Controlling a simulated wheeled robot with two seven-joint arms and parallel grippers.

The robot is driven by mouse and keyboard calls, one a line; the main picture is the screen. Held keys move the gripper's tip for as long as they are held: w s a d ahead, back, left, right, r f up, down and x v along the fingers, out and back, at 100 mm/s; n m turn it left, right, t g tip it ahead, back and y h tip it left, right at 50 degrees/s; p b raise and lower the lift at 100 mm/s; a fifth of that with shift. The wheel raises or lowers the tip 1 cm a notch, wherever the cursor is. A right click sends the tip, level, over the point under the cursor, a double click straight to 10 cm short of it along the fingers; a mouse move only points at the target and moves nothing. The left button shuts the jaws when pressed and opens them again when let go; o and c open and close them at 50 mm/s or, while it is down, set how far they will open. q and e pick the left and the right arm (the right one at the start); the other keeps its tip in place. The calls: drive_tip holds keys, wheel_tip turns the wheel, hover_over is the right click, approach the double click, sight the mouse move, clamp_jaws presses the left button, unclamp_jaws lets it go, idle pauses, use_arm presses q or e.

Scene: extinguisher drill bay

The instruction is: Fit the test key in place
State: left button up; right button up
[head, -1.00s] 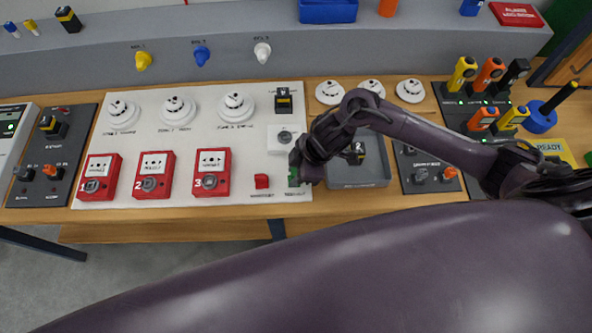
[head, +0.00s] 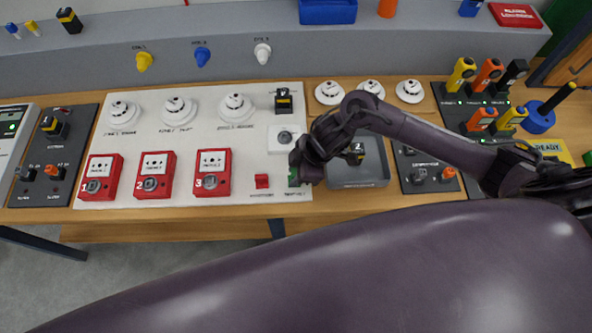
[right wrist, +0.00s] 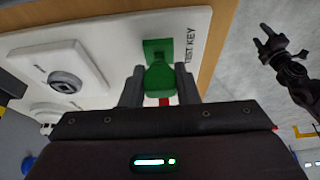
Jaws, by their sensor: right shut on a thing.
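My right gripper (head: 298,168) is over the right edge of the white panel (head: 202,131) in the head view. In the right wrist view, the right gripper (right wrist: 159,82) is shut on a green test key (right wrist: 160,77), with one dark finger on each side. Just ahead of the key is a green block (right wrist: 157,46) with a dark opening, beside the printed words TEST KEY. Key and block overlap in the picture; I cannot tell whether they touch. The block is mostly hidden by my gripper in the head view. My left gripper (right wrist: 263,36) is open and empty over the floor.
A white square unit with a round keyhole-like part (head: 284,138) stands close by. A grey tray (head: 360,172) lies to the right, partly under my right arm. Red call points (head: 211,174) stand further left.

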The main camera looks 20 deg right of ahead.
drive_tip(key=shift+f+b, duration=0.4)
drive_tip(key=shift+f, duration=0.2)
idle(0.5)
drive_tip(key=shift+s, duration=0.1)
drive_tip(key=o, duration=1.4)
drive_tip(key=shift+o, duration=0.2)
drive_tip(key=shift+r, duration=0.15)
wheel_tip(320, 180, up, 2)
drive_tip(key=p, duration=0.3)
drive_tip(key=shift+r, duration=2.4)
drive_tip(key=shift+f, duration=0.1)
